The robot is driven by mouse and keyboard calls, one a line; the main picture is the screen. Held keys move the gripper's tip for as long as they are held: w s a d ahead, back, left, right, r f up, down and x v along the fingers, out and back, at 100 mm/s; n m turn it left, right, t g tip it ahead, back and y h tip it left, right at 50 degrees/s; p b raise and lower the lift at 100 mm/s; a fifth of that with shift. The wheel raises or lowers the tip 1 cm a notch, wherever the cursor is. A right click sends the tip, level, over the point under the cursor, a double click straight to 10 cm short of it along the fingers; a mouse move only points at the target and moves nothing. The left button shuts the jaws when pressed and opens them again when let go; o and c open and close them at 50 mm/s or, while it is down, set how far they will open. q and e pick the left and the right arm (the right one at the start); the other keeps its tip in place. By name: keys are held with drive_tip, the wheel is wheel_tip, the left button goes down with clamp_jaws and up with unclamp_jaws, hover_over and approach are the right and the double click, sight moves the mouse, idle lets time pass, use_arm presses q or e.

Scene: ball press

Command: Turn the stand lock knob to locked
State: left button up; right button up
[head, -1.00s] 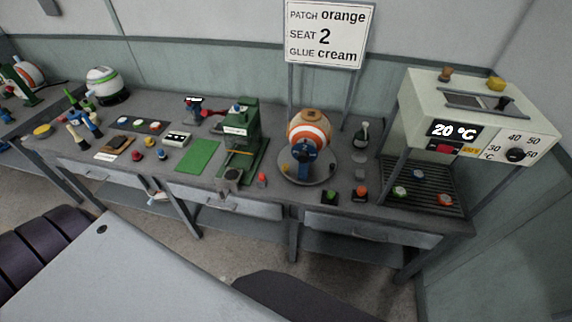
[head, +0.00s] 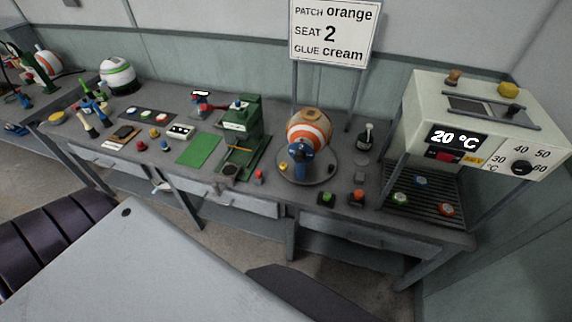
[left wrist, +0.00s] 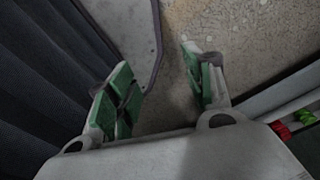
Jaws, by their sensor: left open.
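The orange, white and brown striped ball (head: 309,131) sits on a stand with a round grey base (head: 322,176) on the bench. A blue fitting (head: 299,154) is at the front of the ball. A small yellow part (head: 283,167) is at the left of the base. I cannot tell which part is the lock knob, or its setting. My left gripper (left wrist: 158,75) is open and empty, with green pads, above the floor in the left wrist view. Neither gripper shows in the head view.
The grey bench (head: 345,215) runs along the wall. A green press (head: 240,135) stands left of the ball. A bottle (head: 365,137), a green button (head: 327,197) and an orange-red button (head: 357,196) are near the stand. A cream oven (head: 475,120) reading 20 °C stands at the right.

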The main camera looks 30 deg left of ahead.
use_arm(q)
drive_tip(key=w+d+r+t+b, duration=0.1)
drive_tip(key=w+d+r+b, duration=0.1)
drive_tip(key=w+r, duration=0.6)
drive_tip(key=w+d+r+b, duration=0.1)
drive_tip(key=w+r+b, duration=0.3)
drive_tip(key=w, duration=0.7)
drive_tip(key=w+d+r+t+b, duration=0.1)
drive_tip(key=w+r+b, duration=0.15)
drive_tip(key=r, duration=1.15)
drive_tip(key=w+d+r+t+b, duration=0.1)
drive_tip(key=w+r+b, duration=0.15)
drive_tip(key=r, duration=1.15)
drive_tip(key=w+a+r+m+h, duration=0.1)
drive_tip(key=w+a+m, duration=0.15)
drive_tip(key=w, duration=0.55)
drive_tip(key=w+a+r+m+h, duration=0.1)
drive_tip(key=w+a+m, duration=0.15)
drive_tip(key=w, duration=0.45)
drive_tip(key=w+a+r+n, duration=0.1)
drive_tip(key=w+a+r, duration=0.4)
drive_tip(key=a, duration=0.3)
drive_tip(key=w+a+r+n, duration=0.1)
drive_tip(key=w+a+r, duration=0.4)
drive_tip(key=a+r, duration=0.2)
drive_tip(key=shift+a+n+p, duration=0.3)
drive_tip(key=shift+a+p, duration=0.05)
drive_tip(key=shift+a, duration=0.4)
